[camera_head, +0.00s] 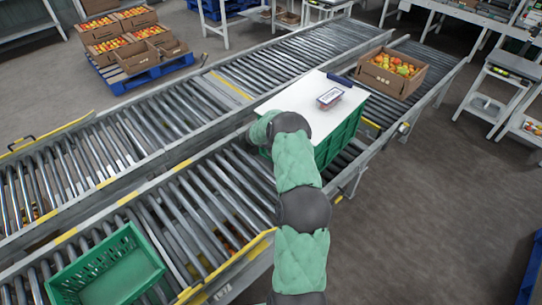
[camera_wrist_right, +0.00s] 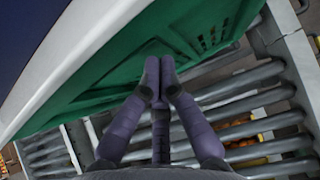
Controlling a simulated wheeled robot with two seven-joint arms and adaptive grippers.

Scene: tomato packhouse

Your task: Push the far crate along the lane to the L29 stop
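A green crate (camera_head: 338,143) with a white board (camera_head: 300,97) on top stands on the nearer roller lane, right of centre in the head view. Its green wall (camera_wrist_right: 190,45) and white edge (camera_wrist_right: 60,65) fill the top of the right wrist view. My right arm reaches up to its near left side. My right gripper (camera_wrist_right: 157,78) has its fingertips together, empty, at the green wall; I cannot tell whether they touch it. The head view hides its fingers. An open cardboard crate of tomatoes (camera_head: 390,78) sits farther along the lane. I cannot read an L29 label. My left gripper is not in view.
An empty green crate (camera_head: 85,268) sits at the lane's near left end. Rollers between it and the board-topped crate look clear. A yellow-edged plate (camera_head: 225,285) with unclear lettering borders the lane. A second roller lane (camera_head: 170,115) runs alongside. A blue pallet (camera_head: 150,76) holds tomato boxes.

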